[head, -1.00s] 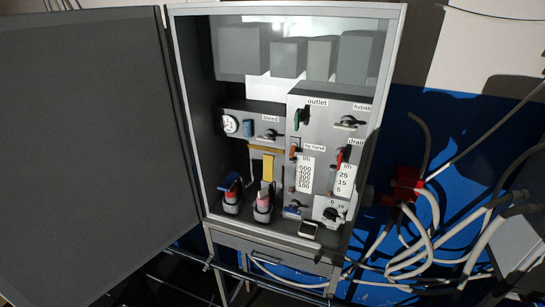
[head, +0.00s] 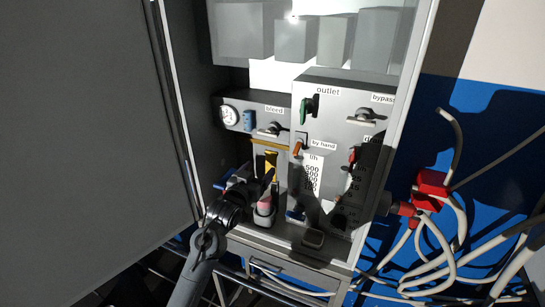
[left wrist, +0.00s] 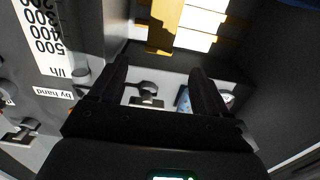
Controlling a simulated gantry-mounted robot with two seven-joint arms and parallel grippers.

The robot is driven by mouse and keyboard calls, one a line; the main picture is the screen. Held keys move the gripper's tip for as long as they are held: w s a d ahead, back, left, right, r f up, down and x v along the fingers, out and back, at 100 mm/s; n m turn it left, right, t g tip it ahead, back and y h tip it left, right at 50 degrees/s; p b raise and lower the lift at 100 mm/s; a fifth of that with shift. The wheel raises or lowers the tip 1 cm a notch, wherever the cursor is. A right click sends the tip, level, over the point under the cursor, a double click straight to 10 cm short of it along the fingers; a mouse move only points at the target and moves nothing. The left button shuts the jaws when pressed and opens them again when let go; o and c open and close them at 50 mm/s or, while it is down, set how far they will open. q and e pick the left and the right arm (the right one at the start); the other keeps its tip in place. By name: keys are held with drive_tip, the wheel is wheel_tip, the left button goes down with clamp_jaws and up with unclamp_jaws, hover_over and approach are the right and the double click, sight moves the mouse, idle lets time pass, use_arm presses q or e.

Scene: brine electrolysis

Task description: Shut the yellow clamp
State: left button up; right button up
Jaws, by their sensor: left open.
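The yellow clamp (head: 270,160) is inside the open cabinet, below the bleed panel and left of the "by hand" panel. My left gripper's dark fingers cover its lower part in the head view. In the left wrist view the yellow clamp (left wrist: 165,22) shows at the top edge as a bright yellow strip against a white plate, partly cut off. My left gripper (head: 266,178) is open and empty in front of the clamp. In the left wrist view the fingers (left wrist: 160,72) are apart, and the clamp lies beyond their tips. I cannot tell whether they touch it. My right gripper is out of view.
A gauge (head: 229,116) is at upper left. The open cabinet door (head: 75,140) fills the left; a red fitting with hoses (head: 430,185) is at right.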

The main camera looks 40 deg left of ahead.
sight(271, 155)
use_arm(q)
drive_tip(key=p+x, duration=0.2)
drive_tip(key=x, duration=0.7)
drive_tip(key=shift+r, duration=0.15)
drive_tip(key=shift+w+a+p, duration=0.15)
drive_tip(key=shift+w+p, duration=0.2)
drive_tip(key=shift+w, duration=0.35)
